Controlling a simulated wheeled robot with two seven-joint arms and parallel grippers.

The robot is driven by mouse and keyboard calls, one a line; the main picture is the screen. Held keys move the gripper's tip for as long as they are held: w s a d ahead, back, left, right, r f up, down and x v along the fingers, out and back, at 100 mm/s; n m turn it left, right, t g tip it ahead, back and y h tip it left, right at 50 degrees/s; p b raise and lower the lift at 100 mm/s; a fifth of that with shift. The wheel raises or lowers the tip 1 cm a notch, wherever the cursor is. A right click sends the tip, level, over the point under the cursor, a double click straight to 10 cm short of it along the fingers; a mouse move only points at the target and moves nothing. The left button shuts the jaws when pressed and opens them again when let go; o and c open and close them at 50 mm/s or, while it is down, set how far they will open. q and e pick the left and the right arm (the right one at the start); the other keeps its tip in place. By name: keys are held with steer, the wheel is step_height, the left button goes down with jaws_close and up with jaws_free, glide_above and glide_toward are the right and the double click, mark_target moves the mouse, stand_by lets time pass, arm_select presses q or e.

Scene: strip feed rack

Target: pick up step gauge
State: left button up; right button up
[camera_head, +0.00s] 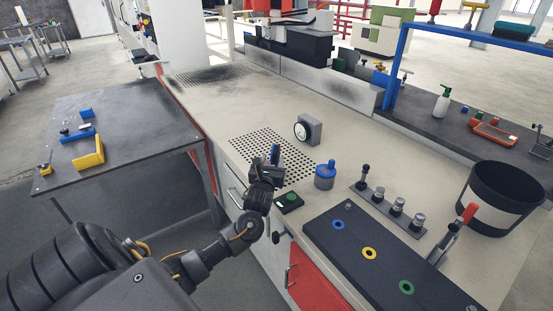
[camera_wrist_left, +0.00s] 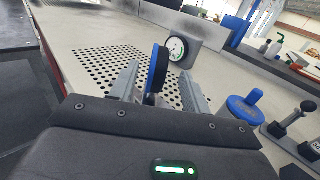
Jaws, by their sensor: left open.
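A thin upright piece with a blue edge and a dark face, likely the step gauge (camera_wrist_left: 153,70), stands between the two fingers of my left gripper (camera_wrist_left: 162,82) in the left wrist view. Gaps show on both sides of it, and the fingers are open. In the head view my left gripper (camera_head: 266,168) is over the near edge of the perforated plate (camera_head: 244,146), with the blue piece (camera_head: 275,152) showing at its fingertips. The lower part of the piece is hidden by the gripper. My right gripper is not in view.
A dial gauge block (camera_head: 310,128) stands just beyond the plate. A blue knobbed cylinder (camera_head: 325,178) and a small dark box with a green button (camera_head: 289,201) are close to the gripper's right. A rack of knobs (camera_head: 388,208) and a black bin (camera_head: 498,198) stand further right.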

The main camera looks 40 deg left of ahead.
mark_target(275, 150)
arm_select(q)
steer(key=shift+x, duration=3.4)
steer(key=shift+f, duration=0.1)
steer(key=shift+c, duration=0.2)
jaws_close()
